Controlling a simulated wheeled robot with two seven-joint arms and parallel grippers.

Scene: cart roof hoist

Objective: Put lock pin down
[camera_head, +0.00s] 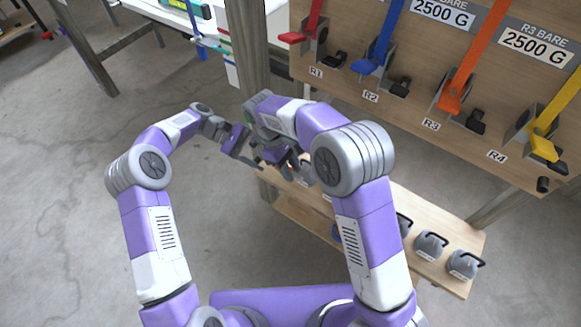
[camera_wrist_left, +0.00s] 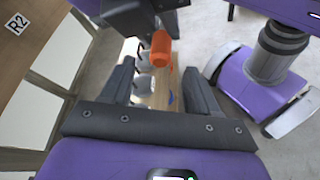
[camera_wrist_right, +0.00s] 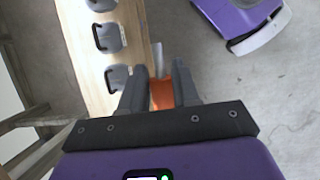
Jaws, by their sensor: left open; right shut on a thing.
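The lock pin shows in the right wrist view as an orange grip (camera_wrist_right: 162,95) with a grey metal shank beyond it. My right gripper (camera_wrist_right: 160,68) is shut on the orange grip. In the left wrist view the orange grip (camera_wrist_left: 161,47) hangs from my right gripper, beyond my left fingertips. My left gripper (camera_wrist_left: 160,70) is open, with nothing between its fingers. In the head view my right gripper (camera_head: 284,158) is just right of my left gripper (camera_head: 246,160), and the pin is mostly hidden there.
A low wooden shelf (camera_head: 300,218) holds grey weights with black handles (camera_head: 430,243); it also shows in the right wrist view (camera_wrist_right: 91,60). Above it stands a wooden board (camera_head: 400,112) with coloured straps and levers marked R1 to R4. A wooden post (camera_head: 247,50) stands close behind my grippers.

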